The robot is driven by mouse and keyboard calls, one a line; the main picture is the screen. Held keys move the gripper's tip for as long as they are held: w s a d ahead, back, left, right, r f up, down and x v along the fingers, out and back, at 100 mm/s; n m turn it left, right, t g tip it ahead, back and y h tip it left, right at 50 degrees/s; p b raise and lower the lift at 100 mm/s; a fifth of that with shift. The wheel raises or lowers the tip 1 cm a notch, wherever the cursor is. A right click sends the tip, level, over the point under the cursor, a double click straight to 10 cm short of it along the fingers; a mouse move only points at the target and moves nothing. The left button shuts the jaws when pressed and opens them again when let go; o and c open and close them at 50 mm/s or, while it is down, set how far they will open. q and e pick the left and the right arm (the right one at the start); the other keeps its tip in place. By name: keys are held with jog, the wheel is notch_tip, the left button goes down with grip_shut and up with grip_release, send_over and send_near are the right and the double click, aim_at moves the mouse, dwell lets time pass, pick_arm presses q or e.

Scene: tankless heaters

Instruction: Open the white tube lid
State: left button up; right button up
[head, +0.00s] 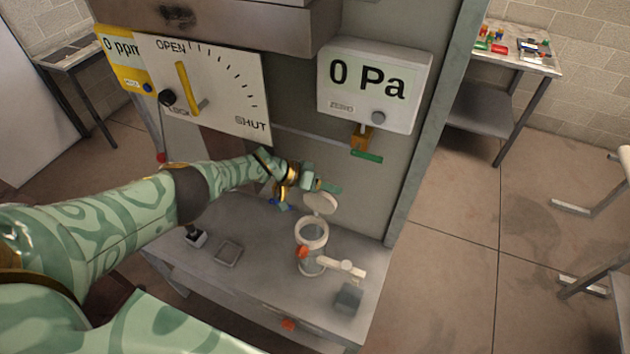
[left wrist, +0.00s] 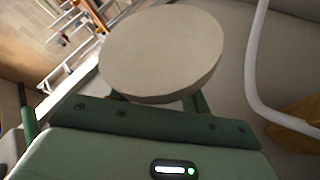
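The white tube (head: 311,246) stands upright on the grey bench with its round mouth open at the top. Its round white lid (head: 320,203) is raised and tilted up above the far side of the mouth. My left gripper (head: 328,187) is just behind and above the lid, very close to it. In the left wrist view the pale lid (left wrist: 162,52) fills the space in front of the gripper. Only short green parts of the fingers show below the lid, apart from each other; the fingertips are hidden, so I cannot tell about contact. My right gripper is out of view.
A white pipe with a grey block (head: 348,297) sits right of the tube. A small grey tray (head: 228,253) lies to the left. The "0 Pa" gauge (head: 375,85) and an OPEN/SHUT dial board (head: 205,85) are above the bench. A green-handled valve (head: 367,156) hangs below the gauge.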

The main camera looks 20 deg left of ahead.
pick_arm(q)
jog(key=p+v, duration=0.6)
jog(key=v, duration=1)
jog(key=shift+p, duration=0.35)
jog(key=shift+s, duration=0.1)
